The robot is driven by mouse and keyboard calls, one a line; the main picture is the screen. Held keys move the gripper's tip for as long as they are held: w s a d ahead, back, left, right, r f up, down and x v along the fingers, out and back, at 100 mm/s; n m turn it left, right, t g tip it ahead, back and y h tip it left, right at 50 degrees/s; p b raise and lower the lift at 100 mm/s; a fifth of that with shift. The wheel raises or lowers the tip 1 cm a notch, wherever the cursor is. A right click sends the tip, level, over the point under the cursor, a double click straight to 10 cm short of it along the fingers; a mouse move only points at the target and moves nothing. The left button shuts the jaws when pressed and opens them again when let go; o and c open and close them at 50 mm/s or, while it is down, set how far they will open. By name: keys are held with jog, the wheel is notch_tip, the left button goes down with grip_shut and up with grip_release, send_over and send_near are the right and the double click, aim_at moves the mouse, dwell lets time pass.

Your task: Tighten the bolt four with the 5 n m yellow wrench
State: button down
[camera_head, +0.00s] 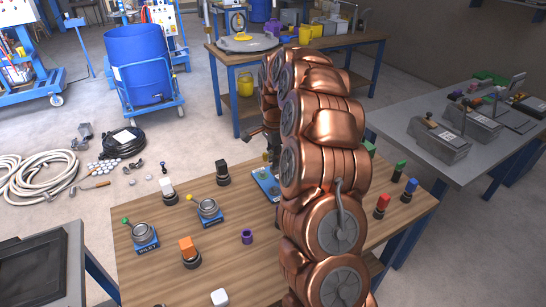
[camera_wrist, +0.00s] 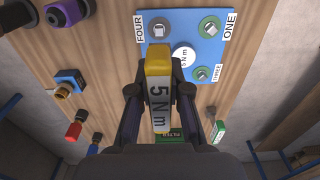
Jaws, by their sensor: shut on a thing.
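My gripper (camera_wrist: 159,92) is shut on the yellow wrench (camera_wrist: 158,62), which has a grey face marked "5 N m". In the wrist view the wrench's yellow end points toward the blue bolt plate (camera_wrist: 190,30). Bolt four (camera_wrist: 158,29) is beside the "FOUR" label, just beyond that end; I cannot tell whether they touch. Bolts on green rings show beside labels "ONE" (camera_wrist: 210,28) and "THREE" (camera_wrist: 202,74). A white disc marked "5 N m" (camera_wrist: 184,55) is in the plate's middle. In the head view the plate (camera_head: 264,184) is partly hidden by my copper-coloured arm.
The wooden table (camera_head: 150,280) holds an orange-topped piece (camera_head: 188,250), a purple ring (camera_head: 247,237), two blue-based round devices (camera_head: 145,235) (camera_head: 208,210), and red (camera_head: 381,205) and blue (camera_head: 410,187) pieces at right. A grey bench (camera_head: 400,105) stands to the right.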

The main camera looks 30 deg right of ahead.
aim_at(274, 169)
jog(key=shift+f+b, duration=0.1)
jog(key=shift+b, duration=0.4)
jog(key=shift+f, duration=0.2)
jog(key=shift+f+b, duration=1.4)
jog(key=shift+f, duration=1.2)
jog(key=shift+b, duration=1)
jog(key=shift+f+b, duration=0.6)
jog(key=shift+f, duration=0.7)
jog(key=c, duration=1)
grip_release()
jog(key=shift+c, duration=0.2)
